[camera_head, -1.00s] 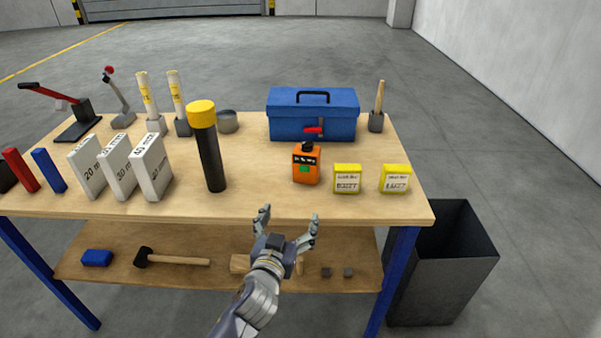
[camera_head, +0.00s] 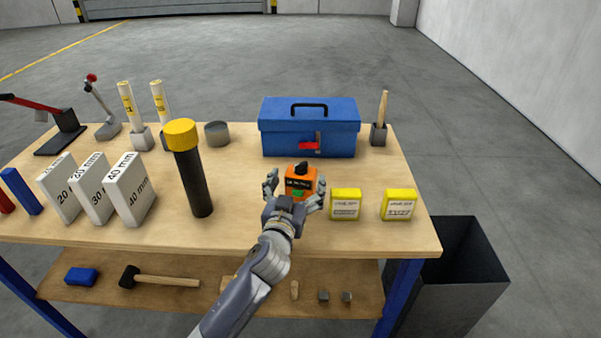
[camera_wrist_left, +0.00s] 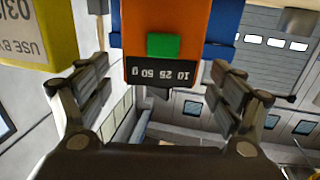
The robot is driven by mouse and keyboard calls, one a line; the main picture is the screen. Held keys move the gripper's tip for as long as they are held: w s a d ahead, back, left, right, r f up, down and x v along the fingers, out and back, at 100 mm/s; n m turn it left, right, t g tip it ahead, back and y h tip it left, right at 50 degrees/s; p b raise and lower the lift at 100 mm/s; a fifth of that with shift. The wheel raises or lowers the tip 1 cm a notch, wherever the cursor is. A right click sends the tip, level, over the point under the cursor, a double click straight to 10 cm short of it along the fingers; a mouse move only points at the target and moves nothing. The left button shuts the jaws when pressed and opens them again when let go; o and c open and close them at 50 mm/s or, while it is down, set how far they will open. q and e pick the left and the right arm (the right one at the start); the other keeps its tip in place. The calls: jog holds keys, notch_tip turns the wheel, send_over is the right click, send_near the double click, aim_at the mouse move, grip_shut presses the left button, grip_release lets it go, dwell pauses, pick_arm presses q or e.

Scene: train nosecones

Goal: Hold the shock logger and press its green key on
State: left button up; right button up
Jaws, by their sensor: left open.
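The shock logger (camera_head: 301,181) is an orange box with a black top knob, a dark label strip and a green key (camera_head: 298,194) on its front. It stands upright on the table near the front edge. My left gripper (camera_head: 296,188) is open, with one finger on each side of the logger's lower front. In the left wrist view the logger (camera_wrist_left: 165,28) appears upside down between the open fingers, with the green key (camera_wrist_left: 163,45) above the printed strip "10 25 50 g". Gaps show beside the logger there. My right gripper is not in view.
Two yellow boxes (camera_head: 345,204) (camera_head: 398,204) stand close to the right of the logger. A blue toolbox (camera_head: 309,128) is behind it. A black tube with a yellow cap (camera_head: 193,168) stands to the left. Clear tabletop lies between tube and gripper.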

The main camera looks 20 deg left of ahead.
aim_at(298, 181)
pick_arm(q)
jog(key=w, duration=0.3)
jog(key=shift+w+a, duration=0.15)
jog(key=shift+w, duration=0.1)
jog(key=shift+c, duration=0.2)
jog(key=c, duration=1.3)
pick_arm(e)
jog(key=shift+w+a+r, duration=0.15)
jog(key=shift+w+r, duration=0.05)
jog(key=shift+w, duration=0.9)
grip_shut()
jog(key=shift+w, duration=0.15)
